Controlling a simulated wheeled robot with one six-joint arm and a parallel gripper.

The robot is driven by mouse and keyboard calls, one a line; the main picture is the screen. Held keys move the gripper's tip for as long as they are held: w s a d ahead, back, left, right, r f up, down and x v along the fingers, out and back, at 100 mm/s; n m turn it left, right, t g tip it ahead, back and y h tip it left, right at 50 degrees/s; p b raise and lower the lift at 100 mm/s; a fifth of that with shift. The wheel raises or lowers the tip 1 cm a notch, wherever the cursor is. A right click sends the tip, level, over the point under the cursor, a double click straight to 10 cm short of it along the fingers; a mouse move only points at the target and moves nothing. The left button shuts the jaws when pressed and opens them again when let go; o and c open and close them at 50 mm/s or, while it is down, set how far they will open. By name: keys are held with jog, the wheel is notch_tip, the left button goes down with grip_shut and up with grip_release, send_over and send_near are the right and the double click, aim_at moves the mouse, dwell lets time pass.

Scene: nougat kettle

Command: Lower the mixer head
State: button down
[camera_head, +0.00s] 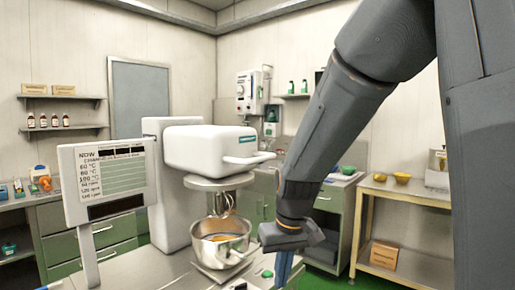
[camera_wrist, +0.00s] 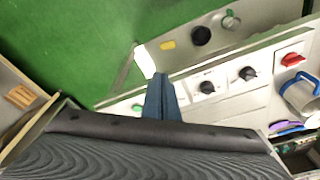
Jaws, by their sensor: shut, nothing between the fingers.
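The white mixer head (camera_head: 205,146) stands at the centre of the head view, with a white handle (camera_head: 249,161) at its front right. It looks roughly level. A wire whisk (camera_head: 221,202) hangs below it, its lower end around the rim of the steel bowl (camera_head: 213,252). The bowl holds something orange-yellow. My gripper (camera_head: 283,268) is to the right of the bowl, pointing down, lower than the head's handle and apart from it. Its blue fingers (camera_wrist: 160,95) are together and empty in the wrist view, above a panel edge.
A display board (camera_head: 108,180) stands left of the mixer. A wooden table (camera_head: 405,190) stands at right.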

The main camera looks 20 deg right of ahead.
jog(key=w+d+r+n, duration=0.1)
jog(key=w+d+r, duration=0.1)
jog(key=w+r, duration=0.75)
jog(key=w+d+r+n+t+y+b, duration=0.1)
jog(key=w+r+n+t+y+b, duration=0.15)
jog(key=r, duration=1.35)
jog(key=w+d+r+n+t+y+b, duration=0.1)
jog(key=w+d+r+n, duration=0.2)
jog(key=r, duration=1.3)
jog(key=x, duration=0.3)
jog(key=p+x, duration=0.1)
jog(key=x, duration=0.6)
jog(key=shift+w+a+p, duration=0.25)
jog(key=shift+a+p, duration=0.05)
jog(key=shift+a, duration=0.2)
jog(key=f, duration=0.2)
jog(key=f+p, duration=0.1)
jog(key=f, duration=0.1)
jog(key=shift+s+d, duration=0.25)
jog(key=shift+f, duration=0.1)
